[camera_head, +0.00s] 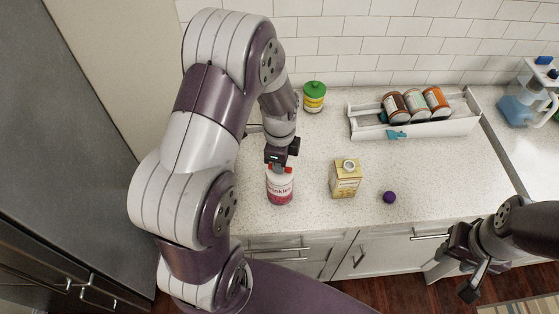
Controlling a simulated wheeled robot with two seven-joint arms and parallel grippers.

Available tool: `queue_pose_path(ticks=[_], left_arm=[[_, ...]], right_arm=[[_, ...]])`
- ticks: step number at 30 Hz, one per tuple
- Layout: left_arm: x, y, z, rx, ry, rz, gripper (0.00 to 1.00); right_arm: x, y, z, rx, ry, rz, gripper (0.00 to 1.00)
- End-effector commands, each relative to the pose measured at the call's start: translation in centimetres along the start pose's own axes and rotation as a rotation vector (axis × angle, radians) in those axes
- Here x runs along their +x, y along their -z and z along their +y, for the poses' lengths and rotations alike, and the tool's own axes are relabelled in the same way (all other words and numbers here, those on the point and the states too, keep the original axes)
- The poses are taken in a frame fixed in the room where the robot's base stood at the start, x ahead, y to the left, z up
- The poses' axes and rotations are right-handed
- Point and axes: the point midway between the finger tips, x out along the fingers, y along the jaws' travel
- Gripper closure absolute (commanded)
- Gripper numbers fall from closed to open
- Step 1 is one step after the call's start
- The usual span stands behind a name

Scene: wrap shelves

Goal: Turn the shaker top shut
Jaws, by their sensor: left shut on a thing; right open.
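The shaker (281,190), a small jar with a pink and white label and partly legible lettering, stands upright on the counter near its front edge. My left gripper (281,167) is directly above it, pointing down, with its fingers shut on the shaker's top. The fingers and wrist hide most of the top, so I cannot tell how far it is turned. My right gripper (462,271) is open and empty, off the counter's front edge at the lower right.
A yellow carton (345,180) and a purple ball (389,197) stand right of the shaker. A green-lidded yellow jar (314,97) is behind. A white rack (437,129) holds several cans at the back. A blue-and-white pitcher (520,105) is far right.

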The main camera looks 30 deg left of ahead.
Motion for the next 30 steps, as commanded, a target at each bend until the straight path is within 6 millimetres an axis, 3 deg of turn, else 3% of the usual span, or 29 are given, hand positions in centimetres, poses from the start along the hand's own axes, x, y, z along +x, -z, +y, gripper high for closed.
queue_pose_path(ticks=[8,9,11,12,21,25,30], left_arm=[[0.2,0.0,0.3,0.000,-0.009,-0.001,1.00],[0.2,0.0,0.3,0.000,-0.009,-0.001,0.86],[0.2,0.0,0.3,0.000,-0.008,-0.001,0.66],[0.2,0.0,0.2,0.000,-0.008,-0.001,0.63],[-0.2,0.0,0.0,0.000,-0.001,0.000,0.63],[-2.4,0.0,0.0,0.000,0.003,0.000,0.63],[-7.1,0.0,-0.1,0.000,0.003,0.000,0.63]], right_arm=[[0.1,0.0,0.0,0.000,0.000,0.000,0.57],[0.1,0.0,0.0,0.000,0.000,0.000,0.57],[0.1,0.0,0.0,0.000,0.000,0.000,0.57],[0.1,0.0,0.0,0.000,0.000,0.000,0.57],[0.2,0.0,0.0,0.000,0.000,0.000,0.57],[0.9,-0.1,0.0,0.000,0.000,0.000,0.57],[1.9,-0.2,0.0,0.000,0.000,0.000,0.57]])
